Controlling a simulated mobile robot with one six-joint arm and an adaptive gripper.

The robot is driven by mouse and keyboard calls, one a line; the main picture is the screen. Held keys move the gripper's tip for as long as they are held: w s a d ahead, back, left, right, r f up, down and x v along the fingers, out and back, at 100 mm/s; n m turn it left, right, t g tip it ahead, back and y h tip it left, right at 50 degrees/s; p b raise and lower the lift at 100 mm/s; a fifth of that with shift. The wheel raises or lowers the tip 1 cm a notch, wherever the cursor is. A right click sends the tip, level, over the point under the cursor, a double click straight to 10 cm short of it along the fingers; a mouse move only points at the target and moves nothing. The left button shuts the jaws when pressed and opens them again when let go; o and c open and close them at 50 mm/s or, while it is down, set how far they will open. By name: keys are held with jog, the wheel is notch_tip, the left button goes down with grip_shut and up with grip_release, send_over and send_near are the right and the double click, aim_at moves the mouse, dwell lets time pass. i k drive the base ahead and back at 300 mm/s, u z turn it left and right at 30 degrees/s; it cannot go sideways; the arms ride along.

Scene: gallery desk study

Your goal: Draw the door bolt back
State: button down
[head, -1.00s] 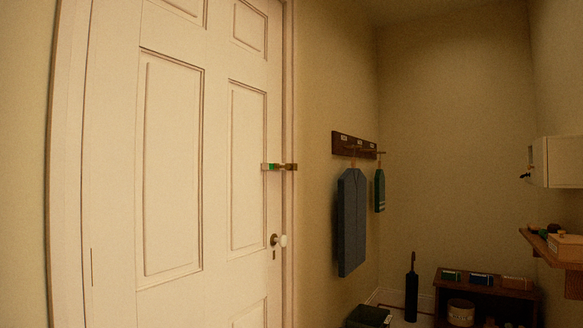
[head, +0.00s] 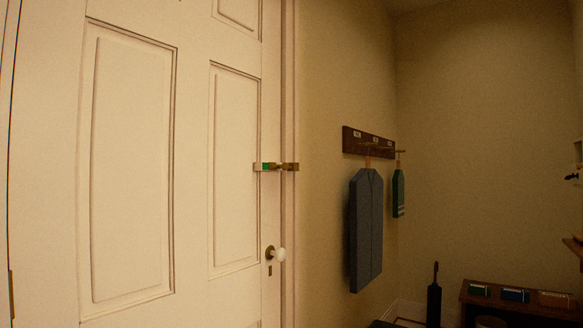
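The door bolt (head: 276,167) is a small brass slide fitting on the right edge of the white panelled door (head: 190,290). It has a green patch at its left part, and its right end reaches across the gap to the door frame (head: 289,230). The door looks shut. My gripper is not in view.
A dark hook rail (head: 369,144) on the right wall holds a blue-grey garment (head: 366,230) and a smaller green one (head: 398,193). A low wooden shelf (head: 520,300) and a dark upright object (head: 434,300) stand at the back right.

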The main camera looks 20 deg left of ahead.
aim_at(272, 166)
jog(key=u, duration=0.35)
jog(key=i, duration=1.3)
jog(key=u, duration=0.55)
